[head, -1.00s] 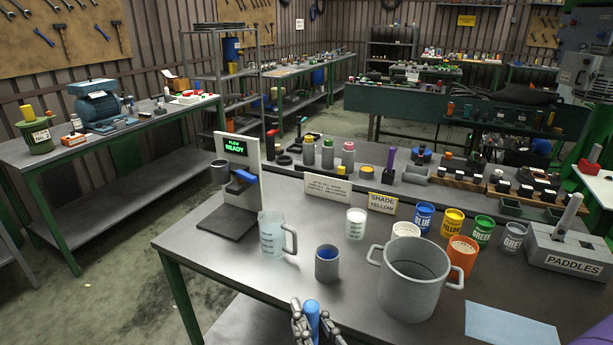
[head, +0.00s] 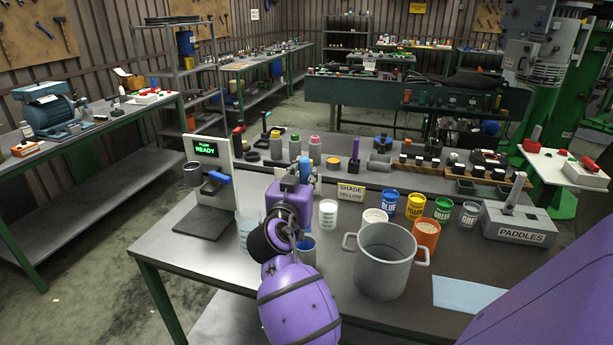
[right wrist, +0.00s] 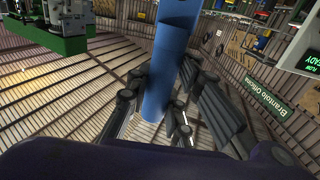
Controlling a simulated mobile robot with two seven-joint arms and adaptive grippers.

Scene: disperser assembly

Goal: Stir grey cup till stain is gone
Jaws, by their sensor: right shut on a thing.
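In the head view a small grey cup (head: 307,252) stands on the table, left of the big two-handled pot. My right arm hides its left part, and I cannot make out a stain in it. My right gripper (right wrist: 160,108) is shut around a blue rod (right wrist: 172,45) in the right wrist view. In the head view the purple right wrist is raised above and behind the cup; its fingers and the rod's lower end are not clearly visible there. My left gripper is not in view.
The grey pot (head: 385,268) stands right of the cup. A clear jug (head: 246,228) is partly hidden behind my arm. Labelled cans, including a grey one (head: 468,215), and a paddles box (head: 508,220) stand further right. A dispenser (head: 212,190) reads READY.

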